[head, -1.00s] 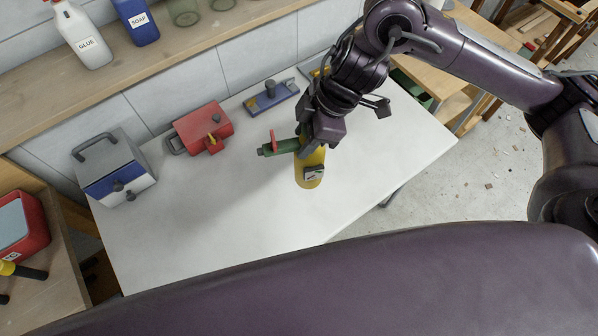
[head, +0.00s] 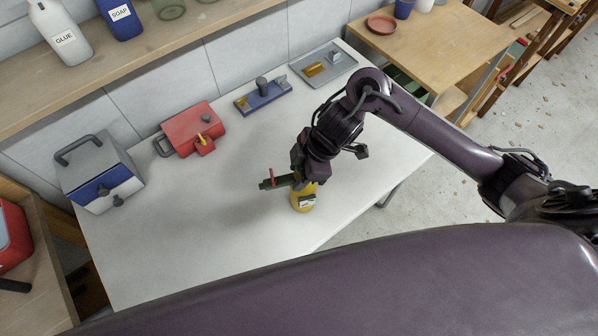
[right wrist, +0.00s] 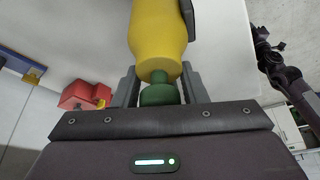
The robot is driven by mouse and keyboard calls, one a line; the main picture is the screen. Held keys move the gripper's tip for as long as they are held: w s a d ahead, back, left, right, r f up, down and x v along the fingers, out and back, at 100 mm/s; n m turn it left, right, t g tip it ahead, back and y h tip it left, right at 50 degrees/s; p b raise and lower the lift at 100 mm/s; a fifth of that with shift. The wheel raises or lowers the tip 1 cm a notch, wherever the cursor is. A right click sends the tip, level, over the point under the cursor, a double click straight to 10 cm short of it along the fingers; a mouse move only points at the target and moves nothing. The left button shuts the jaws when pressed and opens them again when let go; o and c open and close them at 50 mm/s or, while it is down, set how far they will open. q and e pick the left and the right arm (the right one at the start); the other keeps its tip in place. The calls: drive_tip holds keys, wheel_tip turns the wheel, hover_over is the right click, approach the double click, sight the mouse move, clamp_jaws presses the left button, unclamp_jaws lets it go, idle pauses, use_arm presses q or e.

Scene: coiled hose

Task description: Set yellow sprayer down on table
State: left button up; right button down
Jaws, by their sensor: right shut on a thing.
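The yellow sprayer (head: 302,199) has a yellow bottle, a green head with a red part, and a dark label. It is over the white table (head: 222,225), right of its middle. My right gripper (head: 305,180) is shut on the sprayer at its green neck, from above. In the right wrist view the yellow bottle (right wrist: 158,38) extends away from the two fingers, with the green neck between them. I cannot tell whether the sprayer's bottom touches the table. My left gripper is not in view.
Along the table's back stand a grey and blue box (head: 100,175), a red box (head: 192,128), a blue block (head: 263,96) and a grey tray (head: 323,66). The table's front middle is clear. A wooden side table (head: 440,40) stands at the right.

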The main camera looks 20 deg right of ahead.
drive_tip(key=shift+f, duration=0.1)
drive_tip(key=c, duration=0.9)
unclamp_jaws()
drive_tip(key=p+v, duration=0.2)
drive_tip(key=v, duration=1)
